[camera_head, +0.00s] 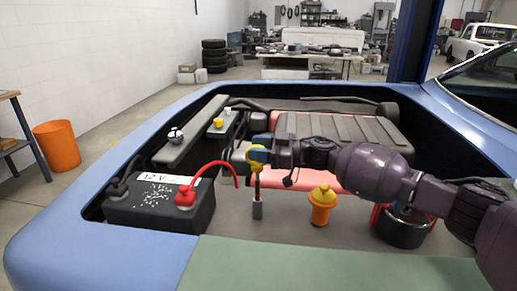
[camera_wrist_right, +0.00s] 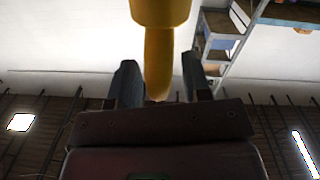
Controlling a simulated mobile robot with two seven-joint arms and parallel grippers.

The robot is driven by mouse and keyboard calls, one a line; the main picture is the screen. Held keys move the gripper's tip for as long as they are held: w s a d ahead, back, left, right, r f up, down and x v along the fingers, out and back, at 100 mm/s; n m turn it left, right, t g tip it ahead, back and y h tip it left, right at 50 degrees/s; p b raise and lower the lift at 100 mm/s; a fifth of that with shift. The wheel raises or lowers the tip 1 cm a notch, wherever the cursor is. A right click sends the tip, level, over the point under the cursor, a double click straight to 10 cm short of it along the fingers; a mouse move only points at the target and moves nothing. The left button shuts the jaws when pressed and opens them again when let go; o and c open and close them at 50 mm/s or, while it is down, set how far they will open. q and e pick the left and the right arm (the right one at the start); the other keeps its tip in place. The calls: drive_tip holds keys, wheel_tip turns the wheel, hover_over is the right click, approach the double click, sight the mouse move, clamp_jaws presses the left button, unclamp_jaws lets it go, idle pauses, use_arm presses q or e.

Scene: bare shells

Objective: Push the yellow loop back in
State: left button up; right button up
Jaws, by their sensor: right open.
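The yellow loop (camera_head: 257,155) is the handle at the top of an upright dipstick in the middle of the engine bay. Its thin stem runs down to a grey tube (camera_head: 257,210). My right gripper (camera_head: 265,152) reaches in from the right at the height of the loop and partly hides it. In the right wrist view the open fingers (camera_wrist_right: 160,78) stand on either side of a yellow part (camera_wrist_right: 160,45), with visible gaps. My left gripper is not in view.
A black 12 V battery (camera_head: 155,205) with a red terminal cap (camera_head: 185,196) stands to the left. An orange filler with a yellow cap (camera_head: 322,204) and a dark round container (camera_head: 403,228) are to the right. The green front panel (camera_head: 330,265) is clear.

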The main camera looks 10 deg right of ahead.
clamp_jaws()
drive_tip(key=shift+f, duration=0.2)
wheel_tip(320, 180, down, 4)
drive_tip(key=shift+r, duration=0.45)
unclamp_jaws()
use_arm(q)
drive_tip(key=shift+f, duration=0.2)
